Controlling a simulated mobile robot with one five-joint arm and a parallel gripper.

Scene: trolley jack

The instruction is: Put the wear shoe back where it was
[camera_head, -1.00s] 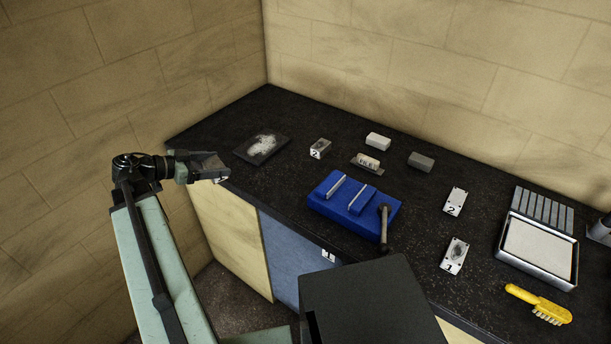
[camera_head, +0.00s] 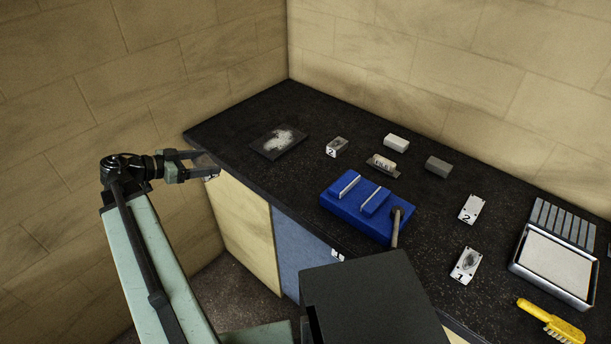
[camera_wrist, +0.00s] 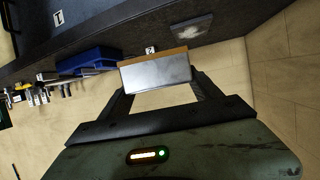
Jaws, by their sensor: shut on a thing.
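My gripper (camera_head: 205,163) is shut on the wear shoe (camera_wrist: 155,73), a flat grey metal block with a brown edge. In the wrist view it spans both fingers. In the head view the shoe (camera_head: 207,172) is mostly hidden by the fingers, and a small white mark shows on its lower edge. The gripper is at the bench's left front corner; its exact height is unclear. A similar block marked 2 (camera_head: 337,147) stands on the bench, right of a dark plate with a whitish patch (camera_head: 280,140).
On the black bench (camera_head: 240,115) are a blue vice (camera_head: 345,205), a FILET-like labelled block (camera_head: 382,164), white (camera_head: 396,143) and grey (camera_head: 438,166) blocks, plates marked 2 (camera_head: 471,209) and 1 (camera_head: 465,265), a tray (camera_head: 553,265) and a yellow brush (camera_head: 552,320). Walls close the left and back.

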